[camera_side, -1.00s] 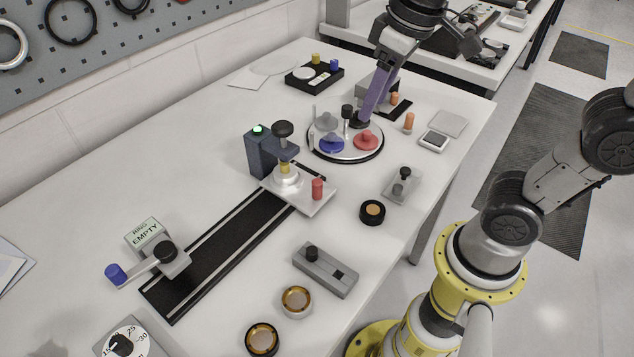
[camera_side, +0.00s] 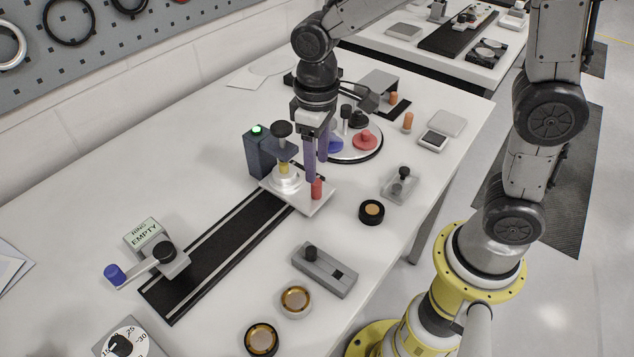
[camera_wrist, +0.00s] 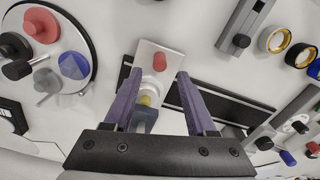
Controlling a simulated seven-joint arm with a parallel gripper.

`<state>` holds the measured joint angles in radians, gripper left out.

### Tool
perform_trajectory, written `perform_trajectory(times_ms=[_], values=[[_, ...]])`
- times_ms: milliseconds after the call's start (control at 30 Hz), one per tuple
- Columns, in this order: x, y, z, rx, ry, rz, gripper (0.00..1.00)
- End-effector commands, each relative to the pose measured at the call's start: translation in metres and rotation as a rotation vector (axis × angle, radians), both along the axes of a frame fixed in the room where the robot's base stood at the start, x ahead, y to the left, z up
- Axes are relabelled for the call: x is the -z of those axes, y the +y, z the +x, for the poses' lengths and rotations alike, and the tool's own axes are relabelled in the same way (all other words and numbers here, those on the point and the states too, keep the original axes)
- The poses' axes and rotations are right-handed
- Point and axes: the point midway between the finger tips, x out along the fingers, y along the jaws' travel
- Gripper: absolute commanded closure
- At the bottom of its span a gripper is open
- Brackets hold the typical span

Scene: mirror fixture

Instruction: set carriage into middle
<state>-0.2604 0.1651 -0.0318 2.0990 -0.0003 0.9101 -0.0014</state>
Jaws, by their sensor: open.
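The carriage, a pale plate (camera_side: 318,205), sits at the far end of the black rail track (camera_side: 215,247). It carries a red peg (camera_side: 317,188) and a silver round part with a yellow piece on top (camera_side: 285,178). My gripper (camera_side: 316,170) is open and points down just above the red peg. In the wrist view, the red peg (camera_wrist: 159,62) shows between the tips of my gripper (camera_wrist: 159,73); I cannot tell whether either finger touches it. The carriage plate (camera_wrist: 148,50) also shows there.
A dark station with a green light (camera_side: 258,148) and a black knob overhangs the carriage. A turntable (camera_side: 365,152) with coloured pieces stands behind my gripper. A lever with a blue knob (camera_side: 114,274) and an "EMPTY" sign (camera_side: 144,233) stand beside the track's near end.

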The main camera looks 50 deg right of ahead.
Motion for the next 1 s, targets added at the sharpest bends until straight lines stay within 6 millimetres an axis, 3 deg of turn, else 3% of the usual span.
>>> perform_trajectory(times_ms=[100,333,767,800,1000], values=[[0.024,0.0,-0.001,0.0,0.005,-0.001,0.43],[0.056,0.0,-0.001,0.0,0.002,-0.001,0.43],[0.066,0.0,0.0,0.0,-0.002,0.001,0.43],[0.066,0.0,0.0,0.0,-0.001,0.0,0.45],[0.066,0.0,0.0,0.0,-0.002,0.001,0.81]])
